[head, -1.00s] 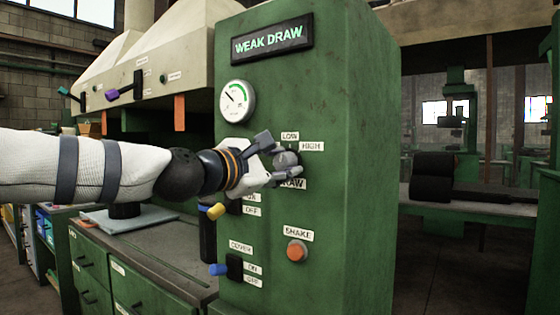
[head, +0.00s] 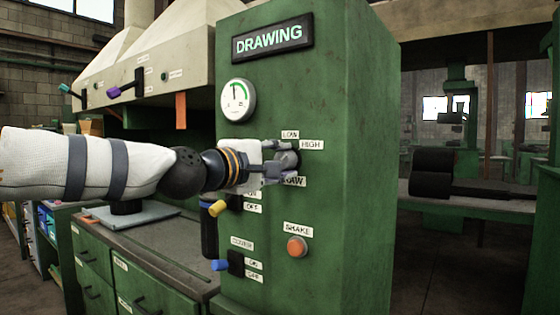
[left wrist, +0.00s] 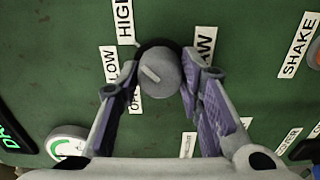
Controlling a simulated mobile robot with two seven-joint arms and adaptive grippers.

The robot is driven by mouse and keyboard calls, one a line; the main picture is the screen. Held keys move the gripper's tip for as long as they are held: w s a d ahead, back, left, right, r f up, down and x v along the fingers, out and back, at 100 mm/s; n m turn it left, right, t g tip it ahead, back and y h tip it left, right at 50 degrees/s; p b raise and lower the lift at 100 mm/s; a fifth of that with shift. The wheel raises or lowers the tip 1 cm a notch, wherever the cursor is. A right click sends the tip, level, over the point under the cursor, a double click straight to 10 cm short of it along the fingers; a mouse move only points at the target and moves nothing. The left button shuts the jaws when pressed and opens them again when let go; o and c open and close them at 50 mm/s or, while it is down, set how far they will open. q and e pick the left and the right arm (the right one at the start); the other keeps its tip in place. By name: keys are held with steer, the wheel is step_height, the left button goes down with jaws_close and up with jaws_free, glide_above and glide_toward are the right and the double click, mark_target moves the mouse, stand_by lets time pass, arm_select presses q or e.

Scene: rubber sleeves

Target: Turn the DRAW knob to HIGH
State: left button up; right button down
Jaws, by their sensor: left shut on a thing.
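The DRAW knob (left wrist: 158,80) is a round grey knob on the green panel, with a pale pointer line on its face. My left gripper (head: 284,160) is shut on it, one finger on each side in the left wrist view. In the head view the fingers hide most of the knob. The LOW label (head: 290,134) and HIGH label (head: 311,145) sit above and to its upper right; the DRAW label (head: 293,182) below is partly covered. The lit sign (head: 272,41) reads DRAWING. The gauge (head: 238,100) needle stands near upright. My right gripper is not in view.
Below the knob, the panel carries a yellow-tipped lever (head: 217,208), a blue-tipped lever (head: 220,265) and an orange SHAKE button (head: 297,247). A bench with drawers (head: 150,262) stands left, under a pale hood (head: 165,55).

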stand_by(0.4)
arm_select(q)
steer(key=o, duration=1.2)
steer(key=shift+c, duration=0.2)
steer(key=v, duration=1.2)
